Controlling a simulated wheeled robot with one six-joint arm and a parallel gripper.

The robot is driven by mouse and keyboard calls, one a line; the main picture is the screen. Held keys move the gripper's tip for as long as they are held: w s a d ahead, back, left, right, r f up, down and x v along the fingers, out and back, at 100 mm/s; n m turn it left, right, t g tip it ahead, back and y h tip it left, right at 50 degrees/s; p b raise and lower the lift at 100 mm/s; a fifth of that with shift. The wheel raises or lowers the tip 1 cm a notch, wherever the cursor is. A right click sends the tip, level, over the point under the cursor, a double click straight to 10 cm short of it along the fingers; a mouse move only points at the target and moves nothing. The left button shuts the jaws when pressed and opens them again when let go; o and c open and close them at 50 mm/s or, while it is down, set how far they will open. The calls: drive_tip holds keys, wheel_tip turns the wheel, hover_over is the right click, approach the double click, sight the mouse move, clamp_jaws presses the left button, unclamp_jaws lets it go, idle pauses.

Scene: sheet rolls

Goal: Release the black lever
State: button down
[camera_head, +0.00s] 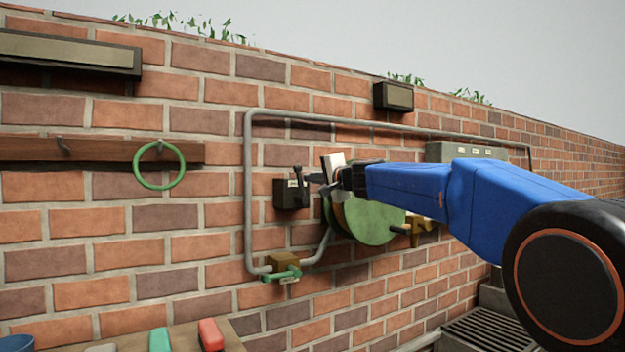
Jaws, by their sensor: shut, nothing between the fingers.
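The black lever (298,174) stands up from a small black box (287,195) on the brick wall, left of the picture's middle. The box carries a small pale label. My gripper (312,179) reaches in from the right, with its dark fingers pointing left at the lever. The fingers are shut with nothing held between them. The tips are very close to the lever's right side; I cannot tell whether they touch it. The lever's full shape is small and hard to make out.
A green disc (372,218) and a pale plate (333,163) sit just behind my gripper. A grey pipe (249,190) frames the box. A brass valve with a green handle (280,274) is below. A green ring (182,170) hangs from a wooden rail (90,151) at left.

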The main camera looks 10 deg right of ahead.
drive_tip(key=shift+a, duration=0.15)
drive_tip(key=a+n, duration=0.2)
drive_tip(key=n, duration=0.1)
drive_tip(key=shift+s+n, duration=0.3)
drive_tip(key=shift+s, duration=0.1)
drive_tip(key=s+a+f+n, duration=0.1)
drive_tip(key=a+f+n, duration=0.3)
drive_tip(key=n, duration=0.4)
drive_tip(key=shift+s+a+f+n+h, duration=0.3)
drive_tip(key=shift+a+f+n+h, duration=0.1)
drive_tip(key=shift+a, duration=0.05)
drive_tip(key=shift+f, duration=0.2)
drive_tip(key=shift+r, duration=0.15)
idle(0.3)
